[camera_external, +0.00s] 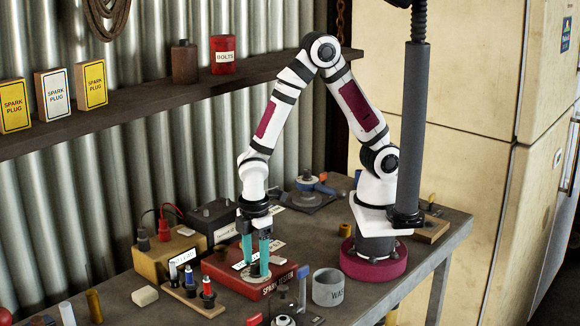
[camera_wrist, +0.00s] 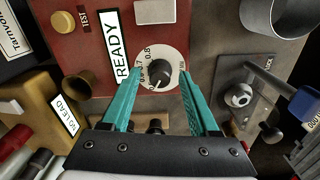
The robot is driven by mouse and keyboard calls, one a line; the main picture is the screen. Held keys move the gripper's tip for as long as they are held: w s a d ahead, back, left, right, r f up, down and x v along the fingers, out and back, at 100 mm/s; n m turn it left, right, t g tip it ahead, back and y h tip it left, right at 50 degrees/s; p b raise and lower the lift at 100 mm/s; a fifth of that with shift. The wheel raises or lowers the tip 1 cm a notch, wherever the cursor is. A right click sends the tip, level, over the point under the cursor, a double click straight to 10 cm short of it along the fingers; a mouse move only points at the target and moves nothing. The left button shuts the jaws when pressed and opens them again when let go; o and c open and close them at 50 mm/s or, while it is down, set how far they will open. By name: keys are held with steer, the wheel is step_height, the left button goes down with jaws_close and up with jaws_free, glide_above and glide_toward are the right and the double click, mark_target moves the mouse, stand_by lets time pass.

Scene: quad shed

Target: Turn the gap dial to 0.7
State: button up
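The gap dial (camera_wrist: 161,74) is a dark knob on a round white scale plate in the wrist view. Figures including 0.8 and 0.7 show along the plate's left side. The mark that the knob points at is too small to read surely. My gripper (camera_wrist: 160,71) is open, with one teal finger on each side of the dial and a gap beside the knob. In the external view my gripper (camera_external: 256,267) points down over the red spark tester box (camera_external: 226,279), and its fingers hide the dial. A READY label (camera_wrist: 117,45) lies left of the dial.
A grey washer cup (camera_external: 328,288) stands right of the box.

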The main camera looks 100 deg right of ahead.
jaws_close()
steer(key=shift+m, duration=0.3)
steer(key=m, duration=0.3)
steer(key=shift+m, duration=0.3)
steer(key=m, duration=0.3)
steer(key=shift+m, duration=0.3)
steer(key=m, duration=0.4)
steer(key=shift+m, duration=2.1)
